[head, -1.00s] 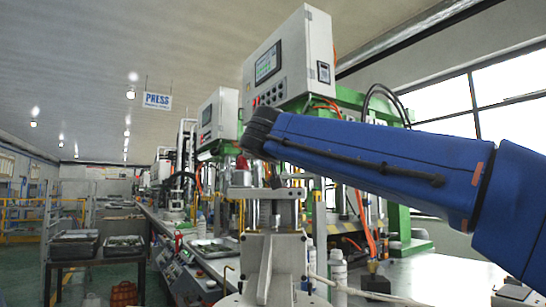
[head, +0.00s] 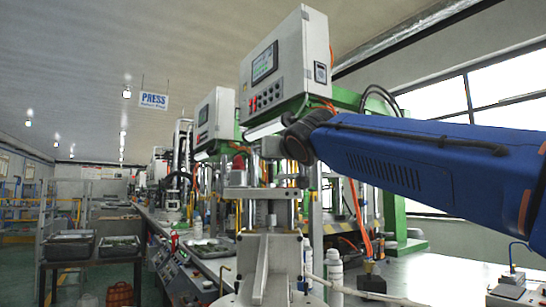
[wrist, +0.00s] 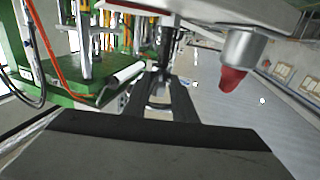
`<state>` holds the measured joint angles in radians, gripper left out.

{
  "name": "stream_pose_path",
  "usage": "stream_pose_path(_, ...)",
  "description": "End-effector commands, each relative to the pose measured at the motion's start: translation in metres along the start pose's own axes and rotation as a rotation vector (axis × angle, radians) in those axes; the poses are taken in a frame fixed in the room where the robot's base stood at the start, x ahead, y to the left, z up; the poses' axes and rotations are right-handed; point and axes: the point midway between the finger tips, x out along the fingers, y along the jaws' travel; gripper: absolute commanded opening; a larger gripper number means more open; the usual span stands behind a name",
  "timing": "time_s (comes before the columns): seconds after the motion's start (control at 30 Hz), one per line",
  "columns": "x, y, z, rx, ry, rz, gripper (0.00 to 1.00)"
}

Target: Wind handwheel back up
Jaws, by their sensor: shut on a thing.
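In the wrist view, my gripper (wrist: 163,82) shows as two dark fingers reaching up the middle of the picture. They close on a dark, narrow piece (wrist: 166,48), which I take to be the handwheel's handle; the grip itself is small and hard to make out. In the head view, the handwheel cannot be made out clearly. My blue arm reaches in from the right, its dark wrist joint in front of the press, and the fingers are hidden there. A metal cylinder (wrist: 243,47) with a red end (wrist: 231,79) is right of the fingers in the wrist view.
A grey control box (head: 285,70) stands above the press, with its green frame (head: 350,98) behind my arm. A grey upright fixture (head: 271,262) stands in front. A white bottle (head: 334,268) and a dark block (head: 371,283) are on the bench at right.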

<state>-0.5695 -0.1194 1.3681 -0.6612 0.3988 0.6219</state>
Motion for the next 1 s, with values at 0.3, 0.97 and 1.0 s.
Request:
stream_pose_path(0.3,0.0000,0.0009,0.0002,0.000,-0.001,-0.025,0.02)
stream_pose_path(0.97,0.0001,0.0008,0.0004,0.000,-0.001,-0.027,0.39)
stream_pose_path(1.0,0.0001,0.0008,0.0003,0.000,-0.001,-0.027,0.39)
